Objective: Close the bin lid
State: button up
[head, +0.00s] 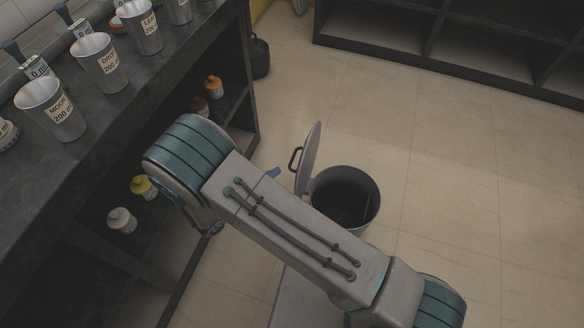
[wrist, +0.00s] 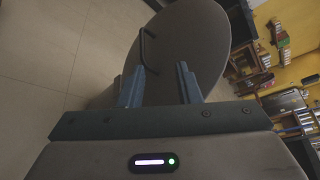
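The grey round bin (head: 362,183) stands on the floor in the head view, its dark inside showing. Its lid (head: 311,158) is hinged up, roughly upright, at the bin's left rim. A dark bar handle (head: 295,159) sits on the lid's left, outer face. In the wrist view the lid (wrist: 195,40) fills the upper middle, with the handle (wrist: 146,45) near the left finger's tip. My gripper (wrist: 160,78) is open, its two blue fingers apart and facing the lid's handle side. Whether a finger touches the lid is unclear. In the head view my arm hides most of the gripper.
A dark counter (head: 150,85) at the left carries several steel canisters, with bottles such as a yellow-capped one (head: 144,188) on the shelf below. A dark shelf unit (head: 470,40) stands at the back right. The tiled floor right of the bin is clear.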

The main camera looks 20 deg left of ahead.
aim_at(293, 157)
jog(key=shift+n+t+y, duration=0.4)
jog(key=shift+n, duration=0.4)
jog(key=f+b+x, duration=0.1)
jog(key=x, duration=0.3)
jog(key=f+b+x, duration=0.1)
jog(key=x, duration=0.3)
jog(key=a+f+b+x, duration=0.1)
jog(key=x, duration=0.4)
jog(key=shift+s+b, duration=0.1)
jog(key=shift+b, duration=0.3)
